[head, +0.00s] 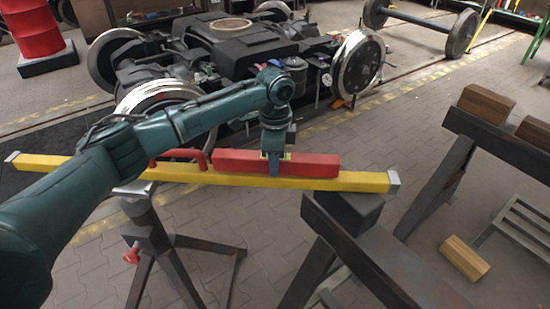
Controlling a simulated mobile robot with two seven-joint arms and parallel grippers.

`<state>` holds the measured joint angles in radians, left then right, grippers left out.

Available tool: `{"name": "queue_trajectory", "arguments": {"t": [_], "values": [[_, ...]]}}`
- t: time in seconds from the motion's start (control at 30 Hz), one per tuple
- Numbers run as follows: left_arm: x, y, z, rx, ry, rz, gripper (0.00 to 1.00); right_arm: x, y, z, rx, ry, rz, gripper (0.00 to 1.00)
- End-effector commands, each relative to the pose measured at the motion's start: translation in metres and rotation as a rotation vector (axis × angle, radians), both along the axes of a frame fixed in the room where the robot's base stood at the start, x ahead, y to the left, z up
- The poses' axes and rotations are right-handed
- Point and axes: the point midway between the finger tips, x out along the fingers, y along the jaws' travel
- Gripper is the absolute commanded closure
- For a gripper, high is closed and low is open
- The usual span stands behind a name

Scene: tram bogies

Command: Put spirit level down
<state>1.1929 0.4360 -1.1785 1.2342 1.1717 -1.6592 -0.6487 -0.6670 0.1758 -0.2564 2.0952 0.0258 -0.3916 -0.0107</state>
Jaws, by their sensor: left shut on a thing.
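A red bar, which I take as the spirit level (315,163), lies lengthwise along a long yellow beam (240,178) with pale end caps. My left gripper (274,162) reaches down from above and is shut on the red bar near its middle. The bar's underside is at the top of the beam; I cannot tell whether it touches or hangs just above. My right gripper is not in view.
The beam lies over a stand (150,225) at left and a dark trestle (345,212) at right. Wooden blocks (485,104) sit on another trestle. One block (464,258) lies low at right. A bogie (240,60) with wheels stands behind. Paved floor shows between.

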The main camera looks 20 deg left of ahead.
Motion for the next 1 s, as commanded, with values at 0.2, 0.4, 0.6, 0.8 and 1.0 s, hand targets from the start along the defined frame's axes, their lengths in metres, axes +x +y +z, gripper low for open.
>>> {"name": "queue_trajectory", "arguments": {"t": [0.2,0.4,0.6,0.8,1.0], "values": [[0.0,-0.001,-0.005,-0.002,0.0,-0.001,0.99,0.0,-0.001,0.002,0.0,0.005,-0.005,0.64],[0.0,0.0,-0.008,-0.001,0.001,-0.001,0.57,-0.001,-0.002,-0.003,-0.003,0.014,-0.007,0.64],[0.0,0.0,-0.008,0.0,0.001,0.0,0.46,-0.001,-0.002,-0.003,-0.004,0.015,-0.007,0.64],[0.0,0.0,-0.007,0.0,0.0,0.0,0.46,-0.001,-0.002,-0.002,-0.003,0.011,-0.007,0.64],[0.001,0.0,0.017,-0.003,-0.003,0.0,0.46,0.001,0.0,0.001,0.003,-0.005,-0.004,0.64]]}}
